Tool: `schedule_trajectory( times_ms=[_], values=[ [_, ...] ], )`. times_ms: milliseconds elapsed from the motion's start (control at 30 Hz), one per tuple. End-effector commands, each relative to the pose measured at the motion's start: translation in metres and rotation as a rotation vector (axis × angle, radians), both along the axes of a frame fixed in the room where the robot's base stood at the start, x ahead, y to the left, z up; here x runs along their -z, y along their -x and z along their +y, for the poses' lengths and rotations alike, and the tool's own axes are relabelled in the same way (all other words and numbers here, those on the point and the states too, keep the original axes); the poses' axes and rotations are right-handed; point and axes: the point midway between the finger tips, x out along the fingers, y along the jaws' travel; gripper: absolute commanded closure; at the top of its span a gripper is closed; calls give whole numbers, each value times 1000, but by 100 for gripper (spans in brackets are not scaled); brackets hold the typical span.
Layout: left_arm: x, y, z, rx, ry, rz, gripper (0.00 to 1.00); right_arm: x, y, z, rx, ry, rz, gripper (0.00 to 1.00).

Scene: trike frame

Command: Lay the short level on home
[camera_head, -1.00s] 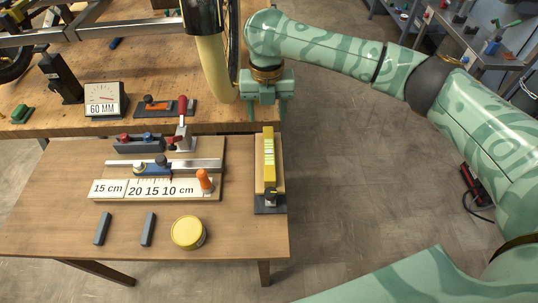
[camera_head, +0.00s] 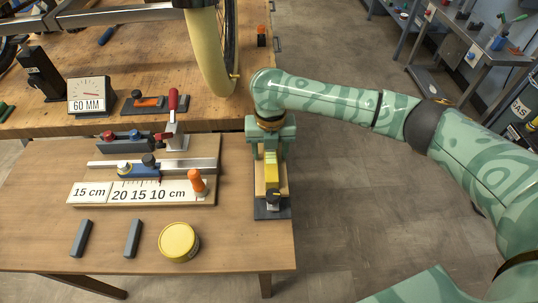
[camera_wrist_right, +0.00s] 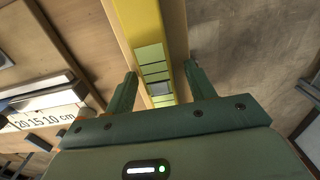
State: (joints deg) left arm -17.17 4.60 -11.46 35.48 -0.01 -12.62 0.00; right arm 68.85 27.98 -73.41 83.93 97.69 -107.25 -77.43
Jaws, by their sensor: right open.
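A yellow bar (camera_head: 271,172), which looks like the short level, lies along a narrow wooden stand (camera_head: 259,187) on a dark base at the table's right edge. My right gripper (camera_head: 270,148) is over the far part of the bar and hides its far end. In the right wrist view the yellow bar (camera_wrist_right: 146,32), with a green segmented strip, runs between the two open fingers (camera_wrist_right: 160,72); no grip on it shows. I cannot tell which spot is home. My left gripper is not in view.
Left of the stand are a board with a labelled scale (camera_head: 130,193), a red-handled clamp (camera_head: 172,120) and an orange peg (camera_head: 197,183). Two grey bars (camera_head: 133,238) and a yellow tin (camera_head: 178,241) stand in front. The workbench (camera_head: 215,115) with a wheel lies behind.

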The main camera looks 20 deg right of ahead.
Motion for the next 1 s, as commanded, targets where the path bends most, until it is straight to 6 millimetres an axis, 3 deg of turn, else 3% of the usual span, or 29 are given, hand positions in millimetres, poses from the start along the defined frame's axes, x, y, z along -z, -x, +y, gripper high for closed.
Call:
schedule_trajectory(
  times_ms=[200, 400, 767, 1000],
  values=[
    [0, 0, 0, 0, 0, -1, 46, -1, -1, 0, 0, 0, -3, 48],
    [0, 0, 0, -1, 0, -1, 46, 0, 0, 0, 0, 0, -3, 100],
    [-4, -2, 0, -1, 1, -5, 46, -7, -1, 0, 1, 0, -4, 100],
    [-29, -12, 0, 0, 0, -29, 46, -46, 4, -2, 0, 1, -7, 100]
  ],
)
